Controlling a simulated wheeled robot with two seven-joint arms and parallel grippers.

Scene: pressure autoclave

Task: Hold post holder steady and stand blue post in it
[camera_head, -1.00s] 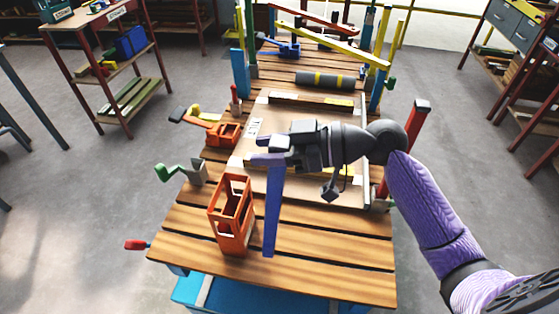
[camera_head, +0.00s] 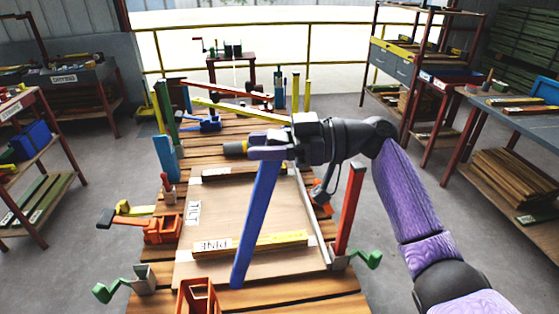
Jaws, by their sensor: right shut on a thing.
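The blue post (camera_head: 257,222) hangs from my right gripper (camera_head: 270,148), which is shut on its upper end. The post leans, with its lower end toward the lower left, over the front of the wooden table. The orange open-framed post holder (camera_head: 197,286) stands on the table at the bottom edge of the head view. Only its top shows. The post's lower end appears to the right of the holder and outside it. Whether that end touches the table I cannot tell. My left gripper is not in view.
A board (camera_head: 215,263) marked TILT and PINE lies on the slatted table. Grey floor lies on both sides.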

